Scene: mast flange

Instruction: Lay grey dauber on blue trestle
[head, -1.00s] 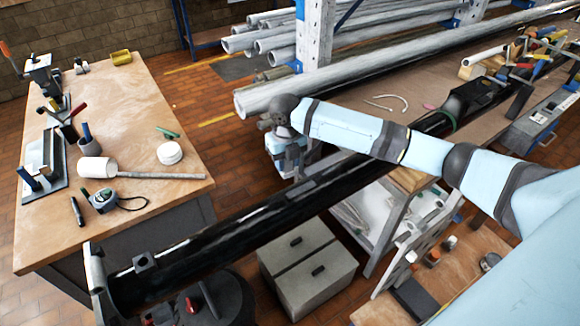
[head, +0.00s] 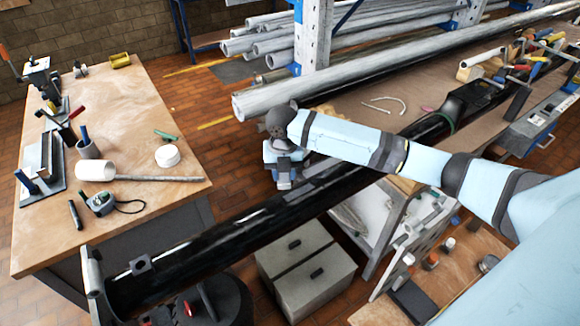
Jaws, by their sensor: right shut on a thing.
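My right gripper (head: 284,184) reaches in from the right and points down at the far edge of the long black mast tube (head: 230,232). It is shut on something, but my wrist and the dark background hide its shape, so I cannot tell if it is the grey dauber. A tool with a white cylinder head (head: 95,170) and a long grey handle lies on the left workbench, well away from the gripper. I cannot pick out a blue trestle for certain; a blue frame (head: 187,30) stands at the back. My left gripper is not in view.
The workbench (head: 130,100) holds a white roll (head: 167,156), a tape measure (head: 100,202) and hand tools. A rack of pipes (head: 340,75) lies behind. Brick floor is clear between workbench and rack.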

